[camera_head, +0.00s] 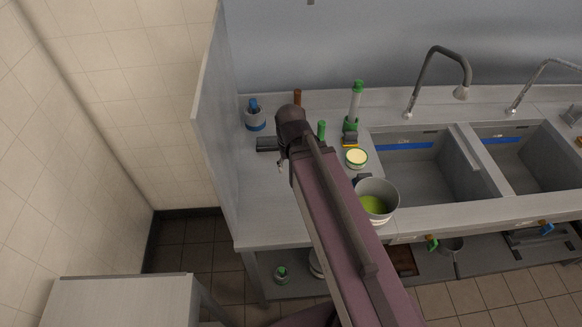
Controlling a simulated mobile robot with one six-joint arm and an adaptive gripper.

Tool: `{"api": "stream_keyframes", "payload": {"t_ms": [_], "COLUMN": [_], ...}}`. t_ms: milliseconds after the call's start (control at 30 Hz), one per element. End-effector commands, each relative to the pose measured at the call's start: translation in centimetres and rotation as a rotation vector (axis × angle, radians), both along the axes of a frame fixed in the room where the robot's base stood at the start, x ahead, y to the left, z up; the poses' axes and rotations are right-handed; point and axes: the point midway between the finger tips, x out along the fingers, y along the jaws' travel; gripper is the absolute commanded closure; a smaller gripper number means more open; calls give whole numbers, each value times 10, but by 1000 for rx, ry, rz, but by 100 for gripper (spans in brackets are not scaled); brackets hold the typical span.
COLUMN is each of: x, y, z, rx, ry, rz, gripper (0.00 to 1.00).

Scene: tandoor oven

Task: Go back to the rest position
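My arm reaches from the bottom of the head view up over the left part of the steel counter (266,205). Its end is near the counter's back left. A dark part there, pointing left, looks like my gripper (267,144). It is small and partly hidden by my wrist, so I cannot tell whether its fingers are open or shut. I see no object clearly held in it.
A green-topped bottle (355,105), a round yellow-topped tub (356,158) and a bucket with green contents (377,200) stand to the right. Sinks (425,170) lie beyond. A side panel (215,115) borders the left.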

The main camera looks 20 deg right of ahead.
Motion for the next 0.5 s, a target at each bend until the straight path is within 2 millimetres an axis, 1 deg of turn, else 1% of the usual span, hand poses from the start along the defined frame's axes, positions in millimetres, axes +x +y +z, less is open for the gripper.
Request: {"api": "stream_keyframes", "payload": {"t_ms": [33,100,433,500], "x": [-5,-6,-6,-6], "y": [0,0,0,0], "z": [0,0,0,-3], "rx": [0,0,0,0], "ry": [0,0,0,0], "rz": [21,41,49,48], "gripper": [35,35,35,35]}}
